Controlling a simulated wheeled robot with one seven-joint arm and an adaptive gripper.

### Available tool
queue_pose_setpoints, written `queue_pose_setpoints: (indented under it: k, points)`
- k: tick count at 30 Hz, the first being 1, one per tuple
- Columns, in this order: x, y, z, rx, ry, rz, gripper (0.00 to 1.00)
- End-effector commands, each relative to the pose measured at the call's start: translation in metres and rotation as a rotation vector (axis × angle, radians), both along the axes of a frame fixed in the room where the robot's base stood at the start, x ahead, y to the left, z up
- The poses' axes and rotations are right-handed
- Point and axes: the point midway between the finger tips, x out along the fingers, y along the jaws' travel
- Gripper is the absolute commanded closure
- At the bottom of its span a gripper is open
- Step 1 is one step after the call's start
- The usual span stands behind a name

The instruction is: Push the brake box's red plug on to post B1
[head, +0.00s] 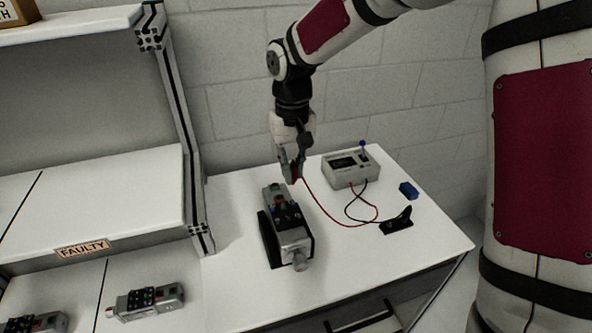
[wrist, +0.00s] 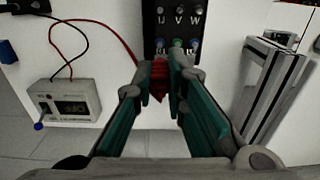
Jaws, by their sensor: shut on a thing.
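My gripper (head: 291,170) is shut on the red plug (head: 295,178) and holds it just above the back end of the servo motor (head: 294,240). In the wrist view the red plug (wrist: 158,72) sits between my fingertips (wrist: 163,78). Just beyond it is the motor's black terminal block (wrist: 172,28), marked U, V, W, with a lower row of posts partly hidden by the fingers. I cannot tell whether the plug touches a post. The brake box (head: 350,167) stands behind right, with a red lead running to the plug; it also shows in the wrist view (wrist: 62,108).
The black lead ends at a black holder (head: 397,222) right of the motor. A blue block (head: 408,190) lies near the table's right edge. A shelf upright (head: 180,120) stands on the left. More motors (head: 145,301) lie at lower left, below a FAULTY label (head: 82,248).

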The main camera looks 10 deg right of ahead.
Motion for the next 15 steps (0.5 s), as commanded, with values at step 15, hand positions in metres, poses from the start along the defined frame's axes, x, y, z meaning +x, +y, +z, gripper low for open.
queue_pose_setpoints:
  k: [15]
  points:
    - [0.0,0.0,-0.034,0.0,0.001,-0.001,1.0]
